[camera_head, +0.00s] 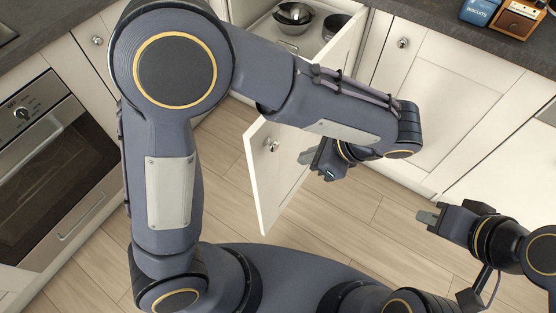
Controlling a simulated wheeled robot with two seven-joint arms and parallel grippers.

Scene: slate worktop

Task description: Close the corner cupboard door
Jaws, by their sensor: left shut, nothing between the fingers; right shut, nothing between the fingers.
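The corner cupboard door (267,184) is white and stands open, swung out over the floor. Its round metal knob (272,144) shows on the face toward my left gripper. My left arm crosses in front of the door's upper part and hides where it joins the cupboard. My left gripper (307,157) is shut and empty, just right of the door, with its fingers pointing left toward it. I cannot tell whether they touch. The cupboard's open inside (262,12) shows above my arm. My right gripper (428,217) is shut and empty, over the floor at right.
Metal bowls (293,15) and a dark pot (334,24) stand inside the cupboard. An oven (50,150) is at left. Closed white cupboards (450,95) line the right, under a dark worktop (460,32) with a blue tin (479,10). The wooden floor (345,215) between is clear.

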